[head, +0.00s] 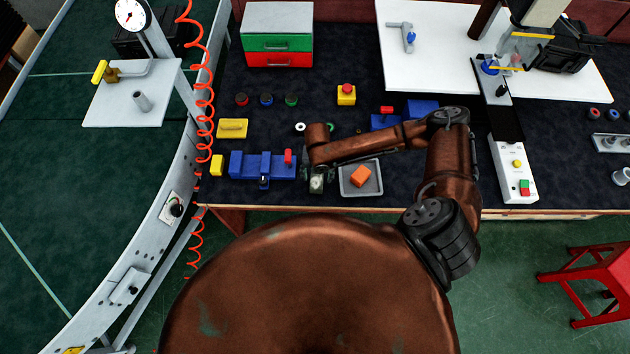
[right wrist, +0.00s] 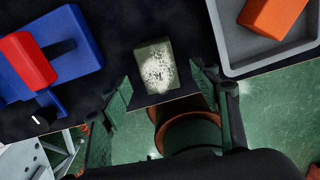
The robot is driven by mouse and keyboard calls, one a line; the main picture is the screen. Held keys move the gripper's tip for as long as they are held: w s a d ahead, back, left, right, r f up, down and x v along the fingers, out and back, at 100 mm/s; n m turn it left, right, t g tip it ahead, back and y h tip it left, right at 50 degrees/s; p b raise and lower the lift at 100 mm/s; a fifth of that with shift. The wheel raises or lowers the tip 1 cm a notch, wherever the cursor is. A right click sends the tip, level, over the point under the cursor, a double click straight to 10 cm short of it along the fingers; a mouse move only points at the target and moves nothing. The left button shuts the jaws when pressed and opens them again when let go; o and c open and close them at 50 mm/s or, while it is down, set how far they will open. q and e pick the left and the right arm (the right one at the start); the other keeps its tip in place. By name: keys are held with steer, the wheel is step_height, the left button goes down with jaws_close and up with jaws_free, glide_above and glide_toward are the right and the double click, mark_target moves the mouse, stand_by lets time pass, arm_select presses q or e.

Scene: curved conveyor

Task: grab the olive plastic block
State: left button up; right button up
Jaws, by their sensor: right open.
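The olive plastic block (right wrist: 155,68) lies on the dark bench mat near its front edge, its top speckled with white. In the head view the block (head: 316,182) shows small and partly covered by my right gripper (head: 316,172). In the right wrist view my right gripper (right wrist: 162,92) is open, one finger towards each side of the block, with the block just beyond the fingertips. I see no finger touching it. My left gripper is in neither view.
A grey tray (head: 347,188) with an orange block (head: 361,176) stands just right of the olive block. A blue fixture (head: 250,172) with a red clamp (head: 288,157) stands close on its left. The bench's front edge (head: 390,209) is very near.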

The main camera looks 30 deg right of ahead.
mark_target(316, 181)
steer(key=shift+f, duration=0.95)
step_height(316, 181, down, 4)
steer(key=shift+w+a+r, duration=0.1)
steer(key=shift+w+r, duration=0.05)
steer(key=shift+r, duration=0.05)
steer(key=shift+f, duration=0.4)
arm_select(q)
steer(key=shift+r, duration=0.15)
arm_select(e)
steer(key=c, duration=1.3)
steer(key=shift+r, duration=0.2)
steer(key=shift+c, duration=0.2)
